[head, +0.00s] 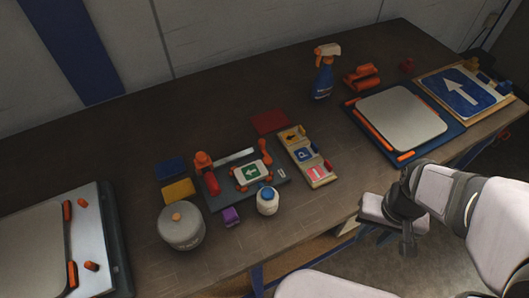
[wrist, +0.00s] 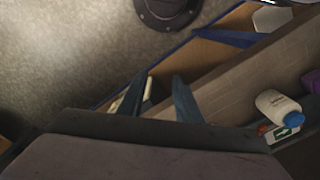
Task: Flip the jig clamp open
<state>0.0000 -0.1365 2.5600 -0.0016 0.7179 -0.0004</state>
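The jig (head: 217,204) is a dark flat plate on the table, left of centre in the head view. A small green sign with a white arrow (head: 251,174) lies on it between orange clamp parts (head: 265,151). A red-orange upright handle (head: 209,178) stands at its left end; whether the clamp is closed is too small to tell. My gripper (head: 388,232) is beyond the table's front edge, right of the jig and away from it. In the wrist view my gripper's two fingers (wrist: 159,100) are apart with nothing between them. The green sign (wrist: 290,121) shows there at lower right.
A white bottle with blue cap (head: 267,202) stands at the jig's front edge, beside a purple block (head: 231,216). A grey lidded pot (head: 181,229) is left. A sign tray (head: 314,167) lies right. A spray bottle (head: 323,75) stands behind.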

